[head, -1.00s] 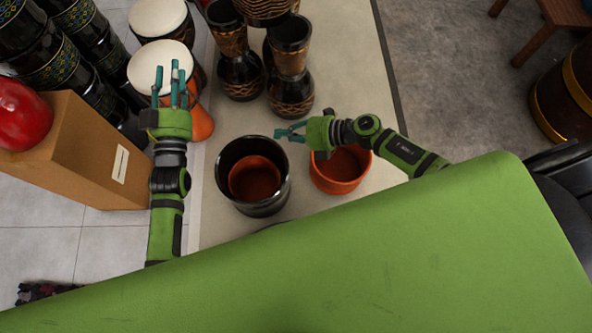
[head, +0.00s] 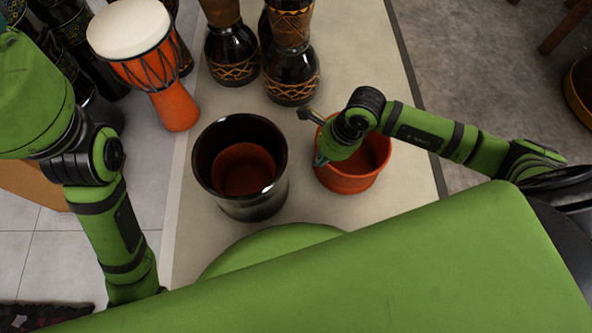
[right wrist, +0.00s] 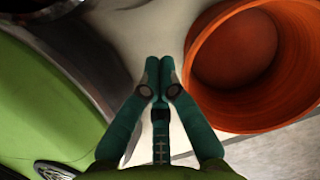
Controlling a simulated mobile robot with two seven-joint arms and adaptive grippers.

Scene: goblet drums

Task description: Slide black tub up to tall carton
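The tall carton (head: 32,187) is brown and mostly hidden behind my left arm at the left edge. My right gripper (head: 320,159) is low between the tub and a second orange pot, apart from the tub in the head view. In the right wrist view its fingers (right wrist: 159,78) are together with nothing between them. My left gripper (head: 8,30) shows only partly at the top left corner; its fingers are cut off.
The second orange pot (head: 352,175) stands right of the tub and shows in the right wrist view (right wrist: 250,70). Black goblet drums (head: 292,75) stand behind. An orange drum with a white head (head: 130,30) is at back left. Pale surface is free left of the tub.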

